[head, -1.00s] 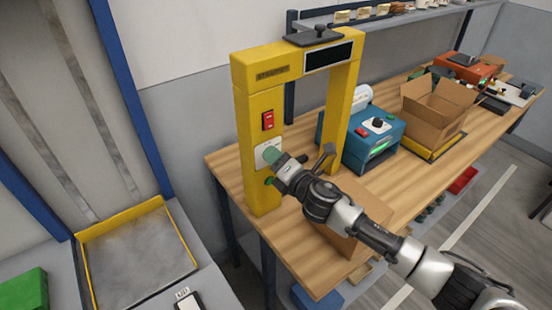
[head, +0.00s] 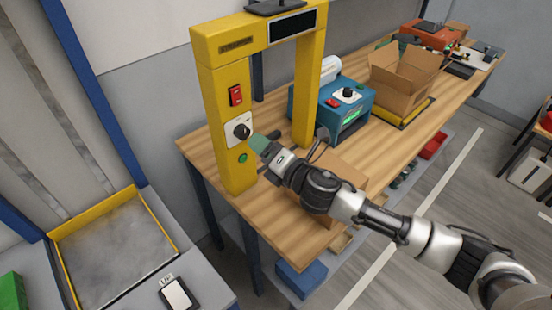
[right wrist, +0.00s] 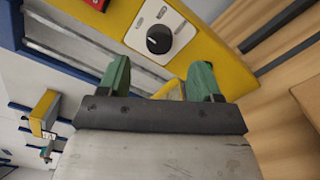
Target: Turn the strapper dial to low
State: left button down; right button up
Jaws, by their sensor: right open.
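The strapper (head: 225,110) is a yellow arch on the wooden bench. Its dial (head: 242,131) is a black knob on a white plate on the front of the left post. In the right wrist view the dial (right wrist: 159,40) is straight ahead, beyond the fingertips; small marks surround it, too small to read. My right gripper (head: 258,144) is open and empty, just right of and below the dial, apart from it. Its two green fingers (right wrist: 160,76) are spread in the right wrist view. My left gripper is out of view.
A red switch (head: 236,95) sits above the dial and a green button (head: 243,158) below it. A cardboard box (head: 345,170) lies behind my right gripper. A teal machine (head: 345,108) and an open carton (head: 405,75) stand farther along the bench.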

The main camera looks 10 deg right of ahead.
jog(key=shift+b+v, duration=0.35)
jog(key=shift+v, duration=1.85)
